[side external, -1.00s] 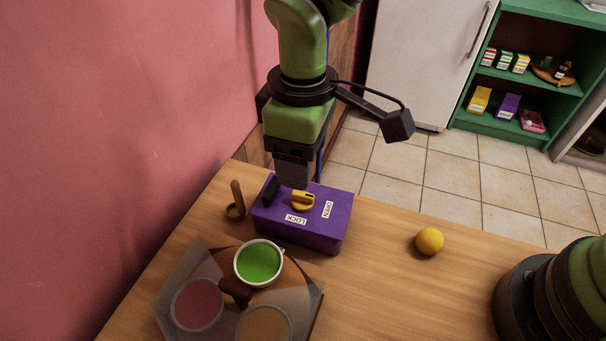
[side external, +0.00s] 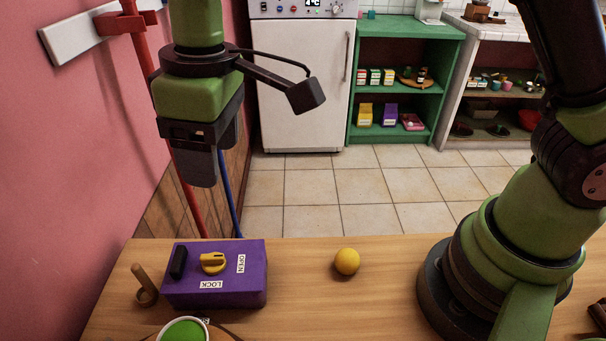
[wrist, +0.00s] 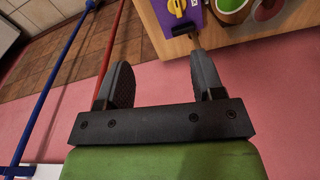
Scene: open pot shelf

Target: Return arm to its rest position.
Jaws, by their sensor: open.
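My gripper (side external: 204,180) hangs fingers-down in the side external view, high above the table and clear of the purple box. In the wrist view my gripper (wrist: 163,75) has its two dark fingers wide apart with nothing between them. The purple box (side external: 215,287) stands on the table below, with a yellow knob (side external: 213,262), a black handle and labels LOCK and OPEN on top. Part of the purple box (wrist: 193,18) shows at the top of the wrist view.
A wooden tool (side external: 145,284) stands left of the box, and a yellow ball (side external: 347,261) lies to its right. A cup with green contents (side external: 184,331) is at the bottom edge. The pink wall (side external: 70,150) and a red pole (side external: 186,190) are close to my gripper.

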